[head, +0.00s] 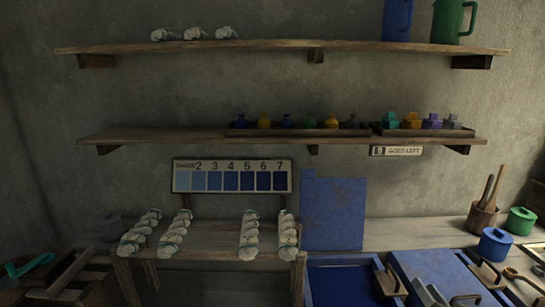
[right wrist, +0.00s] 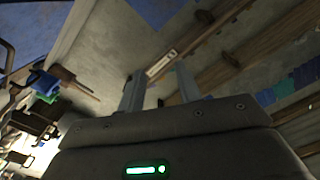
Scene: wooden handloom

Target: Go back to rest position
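My right gripper (head: 429,294) shows at the bottom right of the head view, its two grey fingers in front of a blue vat lid (head: 435,268). In the right wrist view the right gripper (right wrist: 159,88) has its fingers apart, with nothing between them. My left gripper is not in the head view.
White yarn skeins (head: 254,235) hang over a wooden rack. A blue panel (head: 333,213) stands behind the bench, beside a shade card (head: 232,176). An open blue vat (head: 345,283), a blue pot (head: 495,244) and a green pot (head: 520,220) are at right. Shelves hold jugs and bottles.

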